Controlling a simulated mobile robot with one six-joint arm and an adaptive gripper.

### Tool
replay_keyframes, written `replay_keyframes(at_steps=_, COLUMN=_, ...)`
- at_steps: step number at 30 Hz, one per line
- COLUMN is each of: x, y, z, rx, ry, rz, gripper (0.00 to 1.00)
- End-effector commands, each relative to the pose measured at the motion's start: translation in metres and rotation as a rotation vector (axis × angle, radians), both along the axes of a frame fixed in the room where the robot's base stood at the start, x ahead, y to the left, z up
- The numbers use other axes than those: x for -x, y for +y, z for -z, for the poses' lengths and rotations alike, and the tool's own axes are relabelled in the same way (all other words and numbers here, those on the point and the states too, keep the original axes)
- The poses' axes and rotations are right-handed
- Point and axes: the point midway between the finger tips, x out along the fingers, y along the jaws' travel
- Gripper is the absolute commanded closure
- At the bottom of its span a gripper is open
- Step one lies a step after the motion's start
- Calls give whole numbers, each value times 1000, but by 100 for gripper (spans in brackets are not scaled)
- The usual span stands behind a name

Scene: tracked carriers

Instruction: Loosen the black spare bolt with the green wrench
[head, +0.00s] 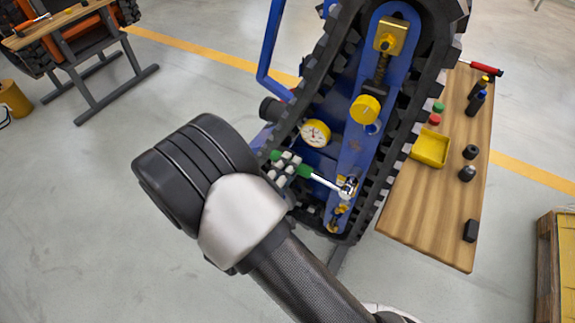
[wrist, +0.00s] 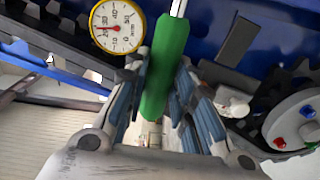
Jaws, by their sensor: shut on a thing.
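My gripper (head: 284,168) is shut on the green handle of the wrench (head: 305,172). In the wrist view the green wrench (wrist: 164,65) stands between the fingers of my gripper (wrist: 160,85), its metal shaft running out of the top of the picture. In the head view its chrome head lies over the lower end of the blue tracked carrier (head: 352,150), beside small yellow fittings. I cannot make out the black spare bolt; the wrench head may hide it. I cannot tell whether the head is seated on anything.
A yellow-rimmed gauge (head: 315,133) sits close to my gripper. Black track (head: 405,130) surrounds the blue frame. To the right a wooden bench (head: 420,205) holds a yellow tray (head: 430,148), bottles and small black parts. A wooden crate (head: 556,265) stands at lower right.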

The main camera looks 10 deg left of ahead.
Motion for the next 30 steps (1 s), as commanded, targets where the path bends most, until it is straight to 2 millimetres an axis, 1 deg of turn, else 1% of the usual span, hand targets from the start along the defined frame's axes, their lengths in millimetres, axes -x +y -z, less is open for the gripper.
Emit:
replay_keyframes(at_steps=7, x=0, y=0, z=1, rx=9, ry=2, rz=0, gripper=100)
replay_keyframes(at_steps=16, x=0, y=1, z=14, rx=88, ry=30, rz=1, gripper=100)
replay_keyframes(at_steps=26, x=0, y=1, z=15, rx=96, ry=34, rz=1, gripper=100)
replay_keyframes(at_steps=30, x=0, y=0, z=19, rx=116, ry=41, rz=1, gripper=100)
